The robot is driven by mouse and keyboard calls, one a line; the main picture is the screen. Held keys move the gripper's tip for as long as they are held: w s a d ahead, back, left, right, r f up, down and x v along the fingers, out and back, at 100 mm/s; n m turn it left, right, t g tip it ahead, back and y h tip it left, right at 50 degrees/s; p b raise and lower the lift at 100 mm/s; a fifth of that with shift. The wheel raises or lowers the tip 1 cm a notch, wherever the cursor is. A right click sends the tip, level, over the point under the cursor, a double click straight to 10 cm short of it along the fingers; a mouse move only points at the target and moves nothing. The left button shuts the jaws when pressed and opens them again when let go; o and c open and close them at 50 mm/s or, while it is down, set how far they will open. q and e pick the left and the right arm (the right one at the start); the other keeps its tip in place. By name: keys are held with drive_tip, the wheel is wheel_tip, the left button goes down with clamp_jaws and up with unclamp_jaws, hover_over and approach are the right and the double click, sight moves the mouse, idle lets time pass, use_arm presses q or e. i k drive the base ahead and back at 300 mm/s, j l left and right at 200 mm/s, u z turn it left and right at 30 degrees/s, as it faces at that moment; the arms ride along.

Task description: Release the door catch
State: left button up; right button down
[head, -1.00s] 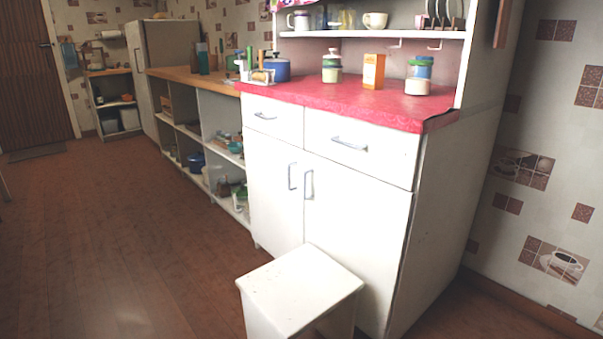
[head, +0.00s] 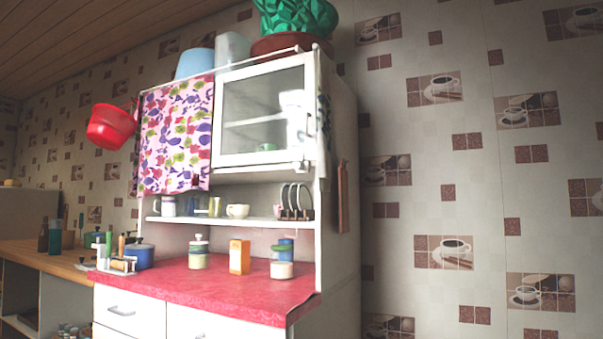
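A white hutch with a red oilcloth counter (head: 200,283) stands in the middle of the head view. Its upper right part has a glass door (head: 262,112) in a white frame, and it looks closed. A small white catch (head: 302,166) shows at the door's lower right corner. A handle (head: 308,125) seems to sit on the door's right edge, though it is small and hard to make out. A floral cloth (head: 176,135) hangs over the left half of the upper cabinet. Neither of my grippers is in view.
Jars (head: 283,262) and an orange box (head: 239,257) stand on the counter. Cups (head: 238,210) and a rack (head: 294,202) stand on the open shelf below the door.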

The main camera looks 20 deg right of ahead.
sight(296, 165)
drive_tip(key=i+l+u, duration=0.15)
drive_tip(key=l, duration=0.25)
drive_tip(key=i+l+u, duration=0.15)
drive_tip(key=l, duration=0.25)
drive_tip(key=i+l+u, duration=0.15)
drive_tip(key=l, duration=0.3)
drive_tip(key=i+l+u, duration=0.15)
drive_tip(key=l, duration=0.3)
